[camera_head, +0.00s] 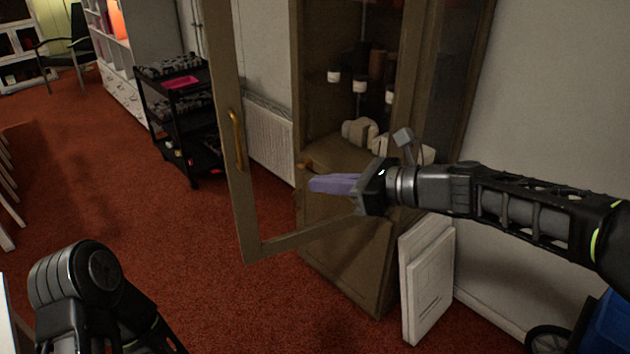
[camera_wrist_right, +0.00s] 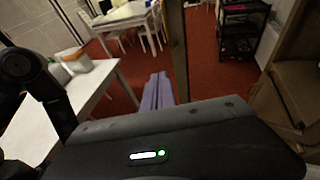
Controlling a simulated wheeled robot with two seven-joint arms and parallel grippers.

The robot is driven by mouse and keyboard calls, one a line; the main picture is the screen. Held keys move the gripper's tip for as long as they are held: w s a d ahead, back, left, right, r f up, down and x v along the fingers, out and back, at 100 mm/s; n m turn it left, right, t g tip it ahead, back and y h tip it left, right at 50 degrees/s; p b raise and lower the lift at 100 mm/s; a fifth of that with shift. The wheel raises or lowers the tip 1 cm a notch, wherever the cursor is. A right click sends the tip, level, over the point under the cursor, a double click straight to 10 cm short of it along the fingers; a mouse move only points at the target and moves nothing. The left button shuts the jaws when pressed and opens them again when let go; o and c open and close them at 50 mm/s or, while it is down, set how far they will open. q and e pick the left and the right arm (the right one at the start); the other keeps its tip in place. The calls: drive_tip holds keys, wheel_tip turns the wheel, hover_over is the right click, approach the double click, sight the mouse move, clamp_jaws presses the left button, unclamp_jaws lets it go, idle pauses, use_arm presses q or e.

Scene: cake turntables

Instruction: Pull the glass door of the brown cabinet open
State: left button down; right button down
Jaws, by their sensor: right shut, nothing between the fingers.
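The brown cabinet (camera_head: 345,262) stands at the centre right in the head view. Its glass door (camera_head: 240,205) is swung well open toward me, with a brass handle (camera_head: 236,140) on its frame. My right gripper (camera_head: 312,184) is shut and empty. Its pale purple fingers point left, between the open door's frame and the cabinet body, apart from the handle. In the right wrist view the shut fingers (camera_wrist_right: 157,92) point away, beside an upright brown post (camera_wrist_right: 178,50). Whether the gripper touches the door cannot be told. My left arm shows at lower left, but its gripper does not.
A black cart (camera_head: 185,130) stands behind the door, beside a white radiator (camera_head: 270,140). White panels (camera_head: 428,285) lean by the cabinet's right side. Jars and pale items sit inside the cabinet. A white table (camera_wrist_right: 95,95) shows in the wrist view. Red carpet is clear left of the door.

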drive_tip(key=s+d, duration=0.1)
drive_tip(key=s+d+r, duration=0.1)
drive_tip(key=s, duration=0.2)
drive_tip(key=shift+s+d+r, duration=0.35)
drive_tip(key=shift+d, duration=0.05)
